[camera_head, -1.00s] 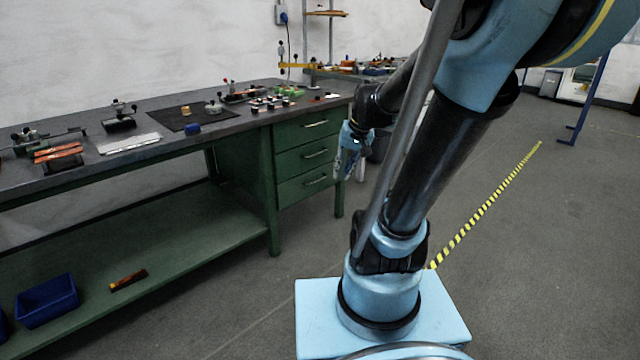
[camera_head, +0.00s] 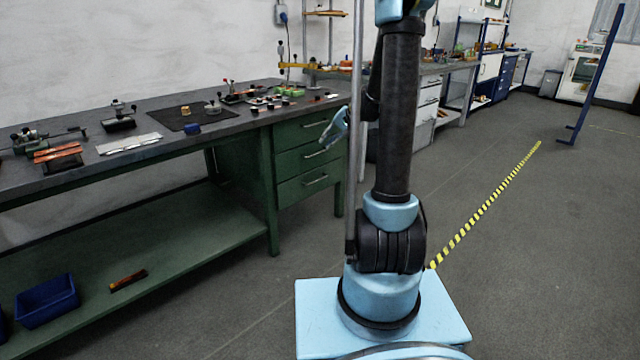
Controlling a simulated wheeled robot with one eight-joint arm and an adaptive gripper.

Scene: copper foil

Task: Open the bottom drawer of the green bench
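The green bench (camera_head: 268,190) stands at the left with a dark top and three drawers at its right end. The bottom drawer (camera_head: 300,189) is closed, and its bar handle (camera_head: 316,181) shows clearly. The middle drawer (camera_head: 296,163) and the top drawer (camera_head: 294,134) are closed too. My gripper (camera_head: 328,140) is in front of the right side of the drawers, at about the height between the top and middle handles, above the bottom handle. It is small and partly hidden by my arm, so I cannot tell whether its fingers are open or touching anything.
Tools and small parts lie on the bench top. A blue bin (camera_head: 47,300) and an orange-black tool (camera_head: 128,281) are on the lower shelf (camera_head: 170,245). The floor in front of the drawers is clear. Yellow-black tape (camera_head: 490,202) runs across the floor at the right.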

